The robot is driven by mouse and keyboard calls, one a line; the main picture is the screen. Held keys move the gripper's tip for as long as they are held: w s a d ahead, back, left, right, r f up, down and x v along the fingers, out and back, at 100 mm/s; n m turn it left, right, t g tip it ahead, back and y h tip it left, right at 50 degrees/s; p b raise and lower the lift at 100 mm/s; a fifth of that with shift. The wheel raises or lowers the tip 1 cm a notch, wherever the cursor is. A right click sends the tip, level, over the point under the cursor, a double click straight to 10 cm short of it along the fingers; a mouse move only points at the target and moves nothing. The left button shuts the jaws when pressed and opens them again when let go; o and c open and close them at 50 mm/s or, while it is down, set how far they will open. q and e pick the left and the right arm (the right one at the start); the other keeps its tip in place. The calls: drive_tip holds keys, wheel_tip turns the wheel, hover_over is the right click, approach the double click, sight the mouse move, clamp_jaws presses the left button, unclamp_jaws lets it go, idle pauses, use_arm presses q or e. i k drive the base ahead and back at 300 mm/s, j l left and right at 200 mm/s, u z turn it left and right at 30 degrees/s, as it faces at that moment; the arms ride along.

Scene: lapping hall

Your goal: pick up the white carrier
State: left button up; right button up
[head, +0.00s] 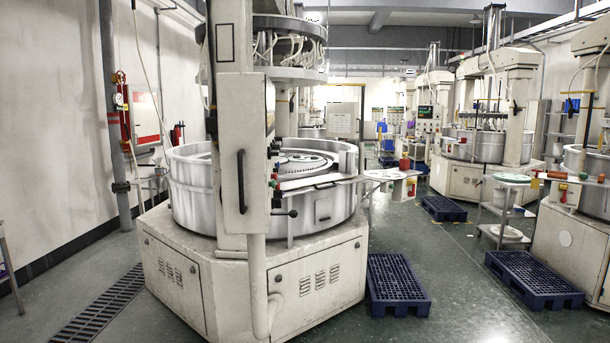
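No white carrier can be told for certain at this distance. A pale round disc (503,232) lies on the lower shelf of a small stand at the right, and a greenish-white disc (512,177) lies on its top. Inside the round tub of the near lapping machine (190,192) there is a toothed ring with pale discs (302,160), partly hidden by the tub wall and control column. Neither of my grippers is in view.
The near machine's cream base (180,265) fills the left middle. Blue pallets lie on the floor at its right (397,283) and farther right (533,278). A small table (378,174) stands beside the machine. The green floor between the pallets is clear.

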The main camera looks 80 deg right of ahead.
sight(385, 174)
drive_tip(key=z, duration=3.3)
drive_tip(key=i+l+z, duration=0.15)
drive_tip(key=i, duration=0.8)
drive_tip(key=i+l+z, duration=0.15)
drive_tip(key=i, duration=0.8)
drive_tip(key=i+l+z, duration=0.15)
drive_tip(key=i+z, duration=0.25)
drive_tip(key=i, duration=0.65)
drive_tip(key=i+j+z, duration=0.2)
drive_tip(key=i+z, duration=0.2)
drive_tip(key=i, duration=0.65)
drive_tip(key=i+u, duration=0.15)
drive_tip(key=i, duration=0.45)
drive_tip(key=i+u, duration=0.1)
drive_tip(key=i, duration=0.5)
drive_tip(key=i+l+u, duration=0.15)
drive_tip(key=i, duration=0.4)
drive_tip(key=i+l+u, duration=0.1)
drive_tip(key=i, duration=0.5)
drive_tip(key=i+j+u, duration=0.1)
drive_tip(key=i+u, duration=0.35)
drive_tip(key=i, duration=0.15)
drive_tip(key=i+u, duration=0.45)
drive_tip(key=i, duration=0.15)
drive_tip(key=i+l+u, duration=0.45)
drive_tip(key=i+j, duration=0.1)
